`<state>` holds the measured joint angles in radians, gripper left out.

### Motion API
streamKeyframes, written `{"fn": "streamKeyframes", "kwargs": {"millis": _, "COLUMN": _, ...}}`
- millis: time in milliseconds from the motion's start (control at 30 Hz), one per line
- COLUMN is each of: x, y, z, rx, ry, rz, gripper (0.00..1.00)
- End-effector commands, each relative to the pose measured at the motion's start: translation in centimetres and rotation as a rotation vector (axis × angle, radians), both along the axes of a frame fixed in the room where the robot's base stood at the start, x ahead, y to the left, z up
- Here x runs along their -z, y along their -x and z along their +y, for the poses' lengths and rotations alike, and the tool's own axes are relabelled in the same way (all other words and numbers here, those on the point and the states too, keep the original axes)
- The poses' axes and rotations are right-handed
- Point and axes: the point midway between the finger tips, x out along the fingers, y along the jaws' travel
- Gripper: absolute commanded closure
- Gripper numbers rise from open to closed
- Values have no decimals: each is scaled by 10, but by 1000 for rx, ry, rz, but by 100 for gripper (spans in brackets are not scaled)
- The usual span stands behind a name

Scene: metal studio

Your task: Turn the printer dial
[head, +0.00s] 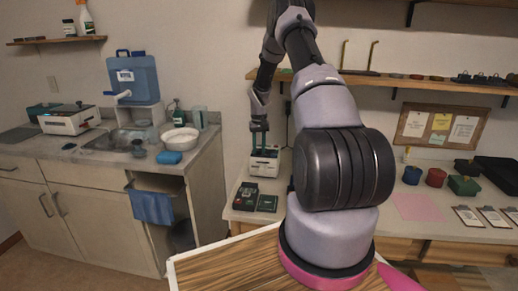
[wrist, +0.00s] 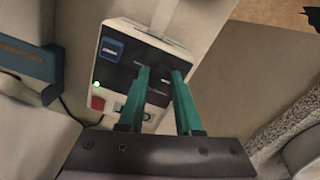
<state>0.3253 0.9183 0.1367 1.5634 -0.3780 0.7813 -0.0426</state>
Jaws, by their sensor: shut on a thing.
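The printer (head: 265,165) is a small white box with a dark front panel, standing on the counter behind my arm. In the wrist view the printer (wrist: 112,79) shows a blue screen, a lit green light and a red button on its panel. My gripper (head: 259,146) reaches down to it from above. In the wrist view the two teal fingers of my gripper (wrist: 161,72) meet the dark panel and are shut on the dial. The dial is mostly hidden between the fingertips, so its angle cannot be told.
A dark device (head: 245,194) and a small dark box (head: 268,203) lie on the counter in front of the printer. A shelf (head: 400,82) runs along the wall at the right. A sink (head: 110,140) and a blue water container (head: 135,78) are at the left.

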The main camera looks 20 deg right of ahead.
Motion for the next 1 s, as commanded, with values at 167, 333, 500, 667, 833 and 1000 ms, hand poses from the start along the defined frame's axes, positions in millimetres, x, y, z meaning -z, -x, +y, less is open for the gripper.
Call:
{"fn": "streamKeyframes", "kwargs": {"millis": 167, "x": 0, "y": 0, "z": -1, "rx": -2, "ry": 1, "rz": -2, "gripper": 100}}
{"fn": "streamKeyframes", "kwargs": {"millis": 333, "x": 0, "y": -1, "z": 0, "rx": -1, "ry": 1, "rz": -2, "gripper": 48}}
{"fn": "streamKeyframes", "kwargs": {"millis": 500, "x": 0, "y": 0, "z": 0, "rx": 0, "ry": 0, "rz": -1, "gripper": 37}}
{"fn": "streamKeyframes", "kwargs": {"millis": 667, "x": -1, "y": 0, "z": 0, "rx": 0, "ry": 0, "rz": -1, "gripper": 37}}
{"fn": "streamKeyframes", "kwargs": {"millis": 833, "x": -15, "y": -1, "z": 0, "rx": 1, "ry": 1, "rz": -3, "gripper": 37}}
{"fn": "streamKeyframes", "kwargs": {"millis": 1000, "x": -48, "y": -1, "z": 0, "rx": 1, "ry": 1, "rz": -5, "gripper": 37}}
